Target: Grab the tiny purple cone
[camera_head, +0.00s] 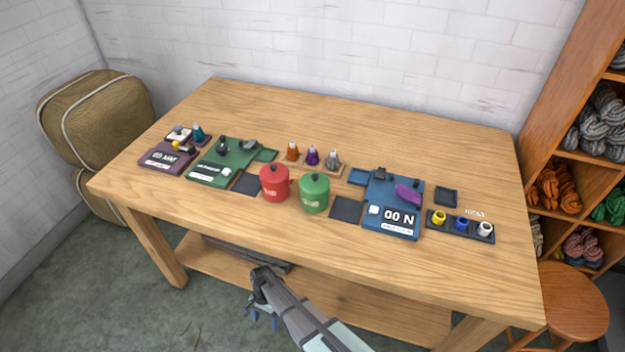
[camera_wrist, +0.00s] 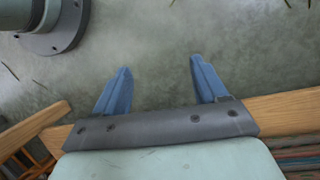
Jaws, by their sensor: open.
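A tiny purple cone (camera_head: 312,155) stands upright on a small wooden tray in the middle of the table, between an orange cone (camera_head: 292,151) and a grey cone (camera_head: 333,159). My gripper (camera_head: 262,321) is in front of the table and below its top, well apart from the cones. In the wrist view my gripper (camera_wrist: 160,75) has two blue fingers set wide apart, open and empty, with the floor behind them. The cones do not show in the wrist view.
A red canister (camera_head: 274,183) and a green canister (camera_head: 314,193) stand in front of the cones. A green scale (camera_head: 228,163) and a blue scale (camera_head: 393,205) flank them. A teal cone (camera_head: 198,133) stands far left. The table's back (camera_head: 350,115) is clear.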

